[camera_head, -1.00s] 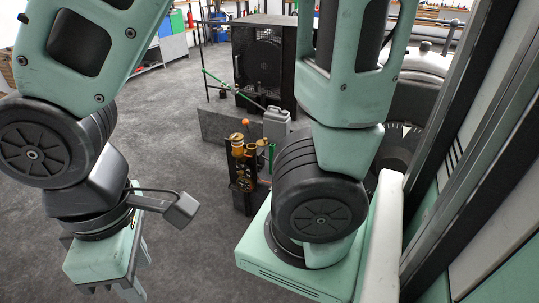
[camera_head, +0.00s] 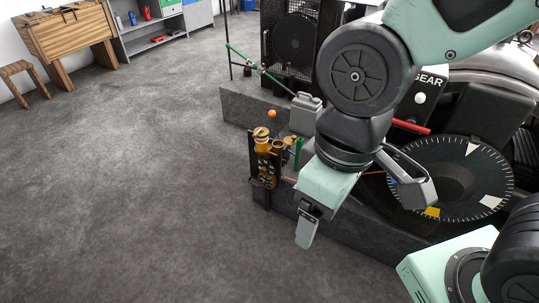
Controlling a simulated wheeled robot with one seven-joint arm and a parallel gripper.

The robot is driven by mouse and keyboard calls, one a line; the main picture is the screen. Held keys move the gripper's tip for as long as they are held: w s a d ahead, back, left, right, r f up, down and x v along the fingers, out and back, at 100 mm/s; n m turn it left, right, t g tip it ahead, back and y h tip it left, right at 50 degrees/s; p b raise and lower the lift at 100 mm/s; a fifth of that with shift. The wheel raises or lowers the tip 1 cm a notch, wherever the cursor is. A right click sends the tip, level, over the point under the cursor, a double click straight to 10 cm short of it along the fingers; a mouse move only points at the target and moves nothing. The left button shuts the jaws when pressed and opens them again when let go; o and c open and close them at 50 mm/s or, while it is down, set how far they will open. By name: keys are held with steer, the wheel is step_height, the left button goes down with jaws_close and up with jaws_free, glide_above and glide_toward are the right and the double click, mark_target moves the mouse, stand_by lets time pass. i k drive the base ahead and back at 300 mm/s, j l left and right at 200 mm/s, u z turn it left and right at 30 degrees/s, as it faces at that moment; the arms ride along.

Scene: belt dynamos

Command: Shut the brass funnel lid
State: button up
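A small brass funnel assembly (camera_head: 264,148) stands on a dark upright bracket (camera_head: 264,190) at the front edge of a low grey plinth, in the middle of the head view. Brass cups show at its top, but the lid is too small to tell apart or to read as open or shut. My gripper (camera_head: 306,230) hangs fingers down, to the right of and nearer than the brass parts, apart from them in the picture.
An orange ball (camera_head: 271,113) shows just above the brass parts, with a green upright handle (camera_head: 298,152) beside them. A grey can (camera_head: 305,113) stands behind. A large dial (camera_head: 455,178) and red lever (camera_head: 411,127) lie right. The floor at left is clear.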

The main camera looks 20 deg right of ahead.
mark_target(291, 140)
steer(key=i+z, duration=0.15)
steer(key=i, duration=0.3)
steer(key=i+j+z, duration=0.15)
steer(key=i, duration=0.3)
